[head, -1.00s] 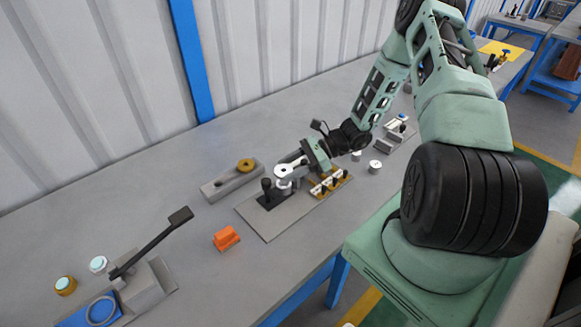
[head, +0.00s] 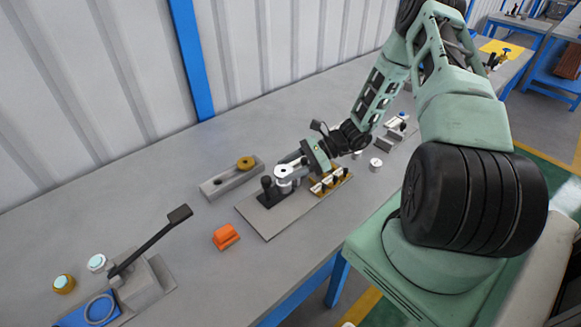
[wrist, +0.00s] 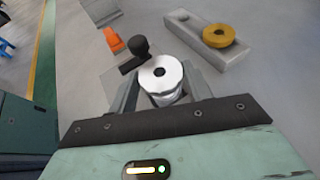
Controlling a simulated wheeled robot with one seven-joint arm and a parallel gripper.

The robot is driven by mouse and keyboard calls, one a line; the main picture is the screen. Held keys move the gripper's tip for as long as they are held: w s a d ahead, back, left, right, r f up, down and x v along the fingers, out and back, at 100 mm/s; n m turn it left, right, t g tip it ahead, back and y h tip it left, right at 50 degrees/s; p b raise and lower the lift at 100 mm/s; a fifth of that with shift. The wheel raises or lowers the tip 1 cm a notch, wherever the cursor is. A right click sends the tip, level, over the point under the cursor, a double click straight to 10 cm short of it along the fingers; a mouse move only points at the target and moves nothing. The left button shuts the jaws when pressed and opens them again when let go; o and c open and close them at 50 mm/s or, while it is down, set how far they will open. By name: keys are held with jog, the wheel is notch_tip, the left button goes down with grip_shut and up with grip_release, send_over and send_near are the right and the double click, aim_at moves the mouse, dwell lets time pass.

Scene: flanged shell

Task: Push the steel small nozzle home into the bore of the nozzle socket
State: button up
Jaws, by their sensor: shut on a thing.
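The steel small nozzle (wrist: 161,72), a bright round part with a dark central hole, sits between the two fingers of my gripper (wrist: 164,88) in the wrist view. In the head view the nozzle (head: 283,170) shows pale at the tip of my gripper (head: 291,168), which is shut on it. A second pale cylindrical part, seemingly the nozzle socket (head: 284,186), is directly below it, beside a black-knobbed post (head: 267,184) on a grey plate (head: 270,224). The nozzle hides the bore, so I cannot tell how deep it sits.
A grey block (head: 218,189) with a brass ring (head: 245,163) lies behind. A brown rack (head: 342,178) holding small pins is close to my gripper's right. An orange block (head: 226,237) and a lever press (head: 145,284) stand left, with bare bench between.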

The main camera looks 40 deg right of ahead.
jog(key=shift+f+b, duration=0.7)
jog(key=shift+f, duration=0.3)
jog(key=shift+r, duration=0.25)
jog(key=shift+r+p, duration=0.95)
jog(key=shift+r, duration=0.05)
jog(key=shift+f+b, duration=0.9)
jog(key=shift+f, duration=0.35)
dwell(0.7)
jog(key=o, duration=1.2)
jog(key=shift+d, duration=0.15)
jog(key=shift+b+v, duration=2.25)
jog(key=shift+v, duration=6.3)
